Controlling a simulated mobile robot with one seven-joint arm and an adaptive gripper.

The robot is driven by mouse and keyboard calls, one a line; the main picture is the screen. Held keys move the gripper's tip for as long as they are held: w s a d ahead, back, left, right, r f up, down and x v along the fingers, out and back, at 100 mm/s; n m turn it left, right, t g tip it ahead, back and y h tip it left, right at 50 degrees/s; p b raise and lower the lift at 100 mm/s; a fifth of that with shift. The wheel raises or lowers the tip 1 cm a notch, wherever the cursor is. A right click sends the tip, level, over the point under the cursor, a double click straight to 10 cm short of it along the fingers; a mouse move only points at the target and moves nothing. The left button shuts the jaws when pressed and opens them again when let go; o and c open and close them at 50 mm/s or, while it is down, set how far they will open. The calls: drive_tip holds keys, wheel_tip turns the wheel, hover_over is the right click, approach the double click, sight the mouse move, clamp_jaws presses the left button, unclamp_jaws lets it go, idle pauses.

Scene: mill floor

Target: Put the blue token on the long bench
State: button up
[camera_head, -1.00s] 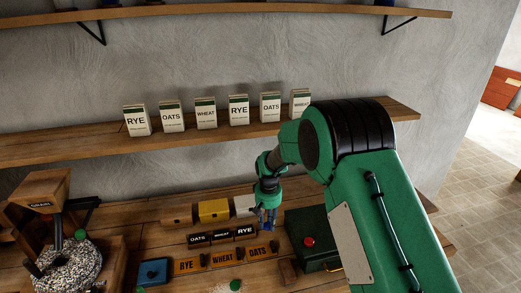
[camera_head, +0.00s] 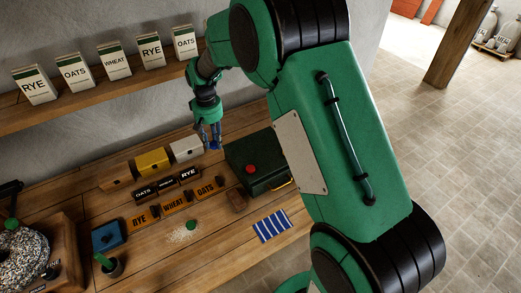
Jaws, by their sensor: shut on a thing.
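My gripper (camera_head: 209,141) is shut on a small blue token (camera_head: 214,147), which shows between its fingertips. The fingers partly hide it. The gripper points down over the back part of the long wooden bench (camera_head: 150,262), between a white block and a dark green box. I cannot tell how high the token is above the bench top.
The dark green box (camera_head: 250,160) has a red knob. White (camera_head: 187,148) and yellow (camera_head: 153,161) blocks stand behind grain labels (camera_head: 174,203). A blue box (camera_head: 108,236), striped cloth (camera_head: 271,226) and grain mill (camera_head: 25,255) are on the bench. A shelf (camera_head: 110,104) holds several packets. The front bench top has clear room.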

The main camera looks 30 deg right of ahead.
drive_tip(key=s+d+m+p, duration=0.1)
drive_tip(key=s+d+p, duration=0.4)
drive_tip(key=s+d, duration=0.3)
drive_tip(key=s+d+m+p, duration=0.1)
drive_tip(key=s+d+p, duration=0.4)
drive_tip(key=s, duration=0.6)
drive_tip(key=f, duration=0.3)
drive_tip(key=d+f, duration=0.1)
drive_tip(key=shift+w+f+b, duration=0.15)
drive_tip(key=shift+f+b, duration=0.25)
drive_tip(key=shift+w, duration=0.15)
drive_tip(key=p, duration=0.1)
hover_over(260, 151)
drive_tip(key=shift+f, duration=0.75)
drive_tip(key=shift+f, duration=1.75)
drive_tip(key=shift+f, duration=0.15)
